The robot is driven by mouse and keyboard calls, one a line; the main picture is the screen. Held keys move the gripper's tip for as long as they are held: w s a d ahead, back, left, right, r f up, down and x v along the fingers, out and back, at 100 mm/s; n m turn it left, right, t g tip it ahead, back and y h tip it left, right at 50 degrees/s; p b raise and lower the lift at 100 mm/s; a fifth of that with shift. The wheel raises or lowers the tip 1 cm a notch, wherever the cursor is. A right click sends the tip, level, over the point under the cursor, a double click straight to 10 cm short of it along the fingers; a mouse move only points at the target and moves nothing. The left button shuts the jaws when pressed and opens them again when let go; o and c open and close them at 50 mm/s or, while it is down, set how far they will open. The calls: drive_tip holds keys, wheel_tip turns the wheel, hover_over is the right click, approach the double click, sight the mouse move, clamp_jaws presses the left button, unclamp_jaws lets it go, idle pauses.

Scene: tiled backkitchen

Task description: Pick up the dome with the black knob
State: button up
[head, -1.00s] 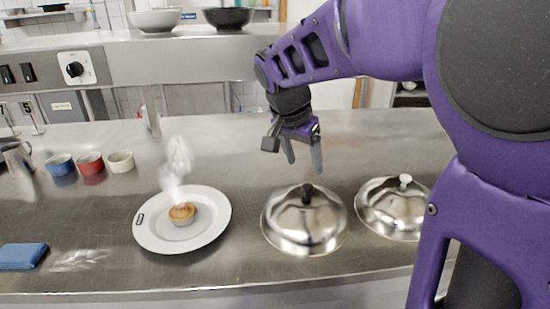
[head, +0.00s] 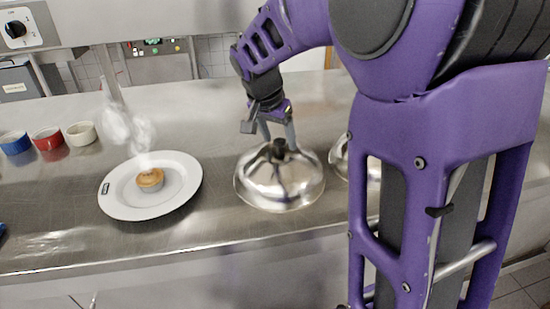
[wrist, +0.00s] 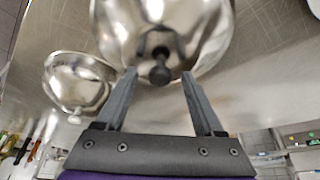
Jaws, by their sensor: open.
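The steel dome with the black knob (head: 279,183) sits on the metal counter, right of the white plate. My gripper (head: 278,140) is above it, fingers pointing down and apart, close to the black knob (head: 279,148). In the wrist view the black knob (wrist: 159,74) shows between and a little beyond the tips of my open gripper (wrist: 158,76), with nothing held. A second dome (head: 341,158) is partly hidden behind my arm; the wrist view shows this dome with a light knob (wrist: 78,82) at the left.
A white plate (head: 185,190) with a small steaming pie (head: 150,179) lies to the left. Blue (head: 14,142), red (head: 46,138) and cream (head: 81,132) ramekins stand at the far left. The counter's front edge runs just in front of the dome.

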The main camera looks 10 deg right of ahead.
drive_tip(key=shift+r, duration=0.1)
clamp_jaws()
